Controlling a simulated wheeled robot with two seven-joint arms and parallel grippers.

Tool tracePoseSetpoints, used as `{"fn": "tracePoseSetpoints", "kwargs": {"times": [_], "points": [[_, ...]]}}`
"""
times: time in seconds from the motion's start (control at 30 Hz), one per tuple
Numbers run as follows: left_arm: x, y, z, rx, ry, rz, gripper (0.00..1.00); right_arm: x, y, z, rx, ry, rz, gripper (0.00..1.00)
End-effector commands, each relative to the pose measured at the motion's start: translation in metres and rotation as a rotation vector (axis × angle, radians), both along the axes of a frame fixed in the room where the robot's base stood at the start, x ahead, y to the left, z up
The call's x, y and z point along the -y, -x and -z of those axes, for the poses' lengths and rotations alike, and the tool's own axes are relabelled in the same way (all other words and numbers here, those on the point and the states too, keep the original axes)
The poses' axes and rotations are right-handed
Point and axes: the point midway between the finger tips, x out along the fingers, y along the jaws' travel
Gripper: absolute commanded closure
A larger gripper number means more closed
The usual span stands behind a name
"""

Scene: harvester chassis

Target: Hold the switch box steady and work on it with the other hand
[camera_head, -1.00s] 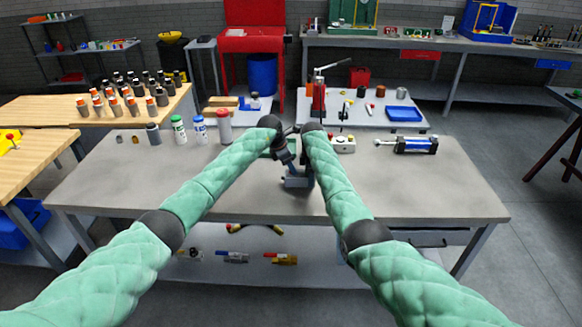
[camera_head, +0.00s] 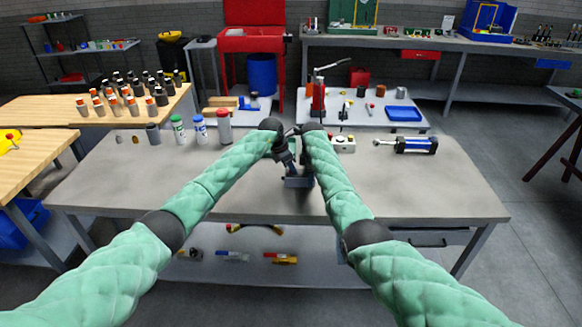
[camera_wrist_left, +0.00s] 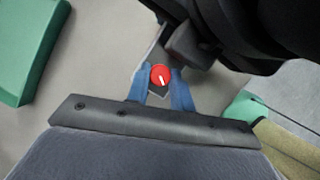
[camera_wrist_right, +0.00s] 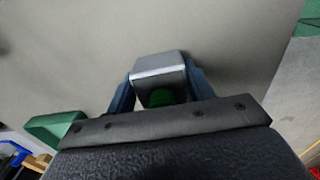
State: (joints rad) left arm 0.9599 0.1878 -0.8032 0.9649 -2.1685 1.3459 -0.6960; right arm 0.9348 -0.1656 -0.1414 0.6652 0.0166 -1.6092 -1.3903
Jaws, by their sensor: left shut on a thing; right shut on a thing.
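The switch box (camera_wrist_right: 160,68) is a small grey box with a round green part, partly in shadow, between my right gripper's blue fingers in the right wrist view. My right gripper (camera_wrist_right: 160,92) is shut on it from both sides. In the left wrist view a red round knob (camera_wrist_left: 160,74) with a white mark sits between my left gripper's fingers (camera_wrist_left: 160,88). My left gripper is shut on this knob; part of the grey box shows behind it. In the head view both grippers meet over the bench, and the small box there is largely hidden by them.
The bench's front right is clear.

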Motion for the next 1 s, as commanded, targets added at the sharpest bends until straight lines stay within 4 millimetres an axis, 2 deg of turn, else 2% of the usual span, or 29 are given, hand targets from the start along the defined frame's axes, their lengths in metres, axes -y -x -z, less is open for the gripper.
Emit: {"fn": "tracePoseSetpoints", "kwargs": {"times": [0.6, 1.0], "points": [[-0.0005, 0.0015, -0.0010, 0.012, -0.004, -0.388, 1.00, -0.0001, 0.0004, 0.0001, -0.002, 0.001, -0.001, 0.88], [0.0006, 0.0021, -0.0006, 0.014, -0.002, -0.496, 1.00, 0.0001, 0.0005, 0.0003, -0.002, 0.001, -0.001, 0.88]]}}
